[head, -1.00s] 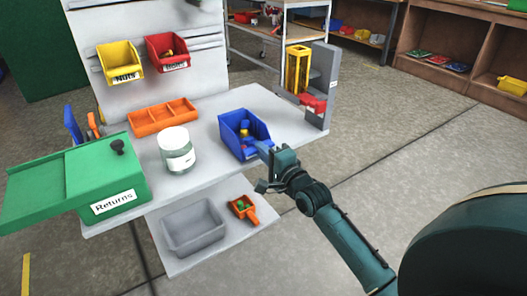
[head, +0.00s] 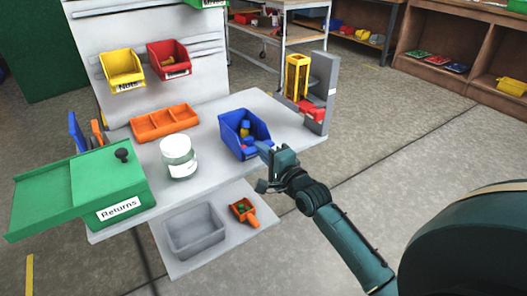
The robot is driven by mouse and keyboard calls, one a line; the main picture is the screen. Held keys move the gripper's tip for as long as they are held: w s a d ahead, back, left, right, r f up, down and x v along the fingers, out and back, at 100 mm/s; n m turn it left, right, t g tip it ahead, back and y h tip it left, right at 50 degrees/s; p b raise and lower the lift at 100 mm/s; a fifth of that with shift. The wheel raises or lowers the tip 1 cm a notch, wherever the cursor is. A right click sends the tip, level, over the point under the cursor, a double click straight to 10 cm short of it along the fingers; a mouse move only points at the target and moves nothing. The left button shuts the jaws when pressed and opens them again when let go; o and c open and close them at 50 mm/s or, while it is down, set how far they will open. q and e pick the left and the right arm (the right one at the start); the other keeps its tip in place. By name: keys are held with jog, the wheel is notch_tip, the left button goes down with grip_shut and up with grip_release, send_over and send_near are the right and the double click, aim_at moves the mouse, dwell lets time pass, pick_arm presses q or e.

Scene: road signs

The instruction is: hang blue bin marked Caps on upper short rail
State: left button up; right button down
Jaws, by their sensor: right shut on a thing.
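The blue bin (head: 231,142) stands on the right part of the white bench, with small blue, yellow and red pieces in it. Its label cannot be seen. My right gripper (head: 264,156) is at the bin's near right corner, shut on the bin's edge; the fingertips are partly hidden. The grey back panel (head: 143,28) carries rails; a yellow bin (head: 124,68) marked Nuts and a red bin (head: 171,61) hang on a lower one. The upper short rail is not clearly seen. My left gripper is not in view.
On the white bench (head: 205,185) stand a green Returns box (head: 83,187), a white jar (head: 178,158) and an orange divided tray (head: 164,123). A grey stand with a yellow frame (head: 297,76) is at the back right. A grey tub (head: 196,229) and an orange scoop (head: 243,212) are on the lower shelf.

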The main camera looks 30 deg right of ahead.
pick_arm(q)
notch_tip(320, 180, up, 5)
jog(key=p, duration=0.4)
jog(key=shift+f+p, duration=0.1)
jog(key=shift+p, duration=0.3)
pick_arm(e)
jog(key=s, duration=1.2)
jog(key=shift+d, duration=0.45)
jog(key=shift+w+r, duration=0.1)
jog(key=shift+r, duration=0.05)
